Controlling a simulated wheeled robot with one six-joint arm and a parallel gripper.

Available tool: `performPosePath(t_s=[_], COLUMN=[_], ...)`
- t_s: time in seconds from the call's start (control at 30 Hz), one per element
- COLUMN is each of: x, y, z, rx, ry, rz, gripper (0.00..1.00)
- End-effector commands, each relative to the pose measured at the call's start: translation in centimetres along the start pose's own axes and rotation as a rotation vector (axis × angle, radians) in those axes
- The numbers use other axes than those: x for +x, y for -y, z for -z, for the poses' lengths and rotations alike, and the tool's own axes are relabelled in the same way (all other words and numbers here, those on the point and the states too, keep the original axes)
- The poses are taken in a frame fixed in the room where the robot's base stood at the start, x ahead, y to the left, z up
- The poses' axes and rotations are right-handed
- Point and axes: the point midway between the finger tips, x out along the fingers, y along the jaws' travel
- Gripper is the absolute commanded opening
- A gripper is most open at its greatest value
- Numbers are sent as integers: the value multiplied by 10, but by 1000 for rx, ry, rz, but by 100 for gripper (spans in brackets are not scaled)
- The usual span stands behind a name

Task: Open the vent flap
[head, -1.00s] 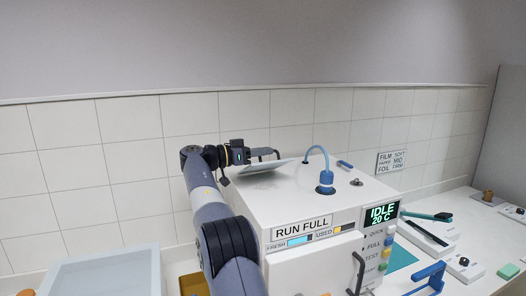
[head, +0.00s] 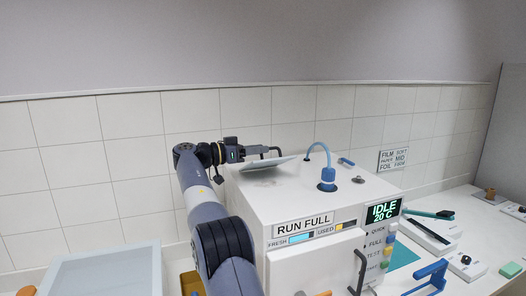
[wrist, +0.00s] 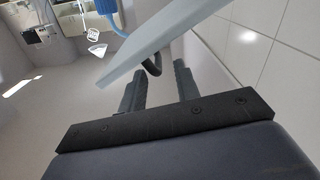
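The vent flap (head: 268,163) is a thin pale plate standing tilted up off the top of the white machine (head: 300,190). In the wrist view the flap (wrist: 165,40) crosses the upper middle as a slanted slab, with a dark loop handle (wrist: 153,68) on its underside. My gripper (head: 272,151) is at the flap's raised left side, over the back left of the machine top. In the wrist view my gripper's (wrist: 158,84) two fingers stand apart, with the handle near their tips and a visible gap between them. Contact with the flap is unclear.
A blue plug with a curved hose (head: 327,177) and a round metal knob (head: 358,181) stand on the machine top, right of the flap. The tiled wall (head: 190,120) is close behind. A pale translucent bin (head: 105,272) is at lower left.

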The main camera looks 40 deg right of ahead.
Motion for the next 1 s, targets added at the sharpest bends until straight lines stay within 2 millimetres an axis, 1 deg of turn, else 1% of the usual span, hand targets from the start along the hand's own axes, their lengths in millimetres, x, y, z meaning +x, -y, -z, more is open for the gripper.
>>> performPosePath(t_s=[0.03,0.2,0.3,0.4,0.53,0.8,1.0], x=[-12,-48,-65,-77,-85,-86,-84], y=[1,1,1,1,1,0,1], z=[-3,-1,-1,0,-1,-1,-1], rx=[0,0,-1,0,-1,-1,2], ry=[-1,-1,-1,-1,-1,0,5], rz=[4,4,4,2,1,0,4], gripper=[31,31,31,31,31,31,14])
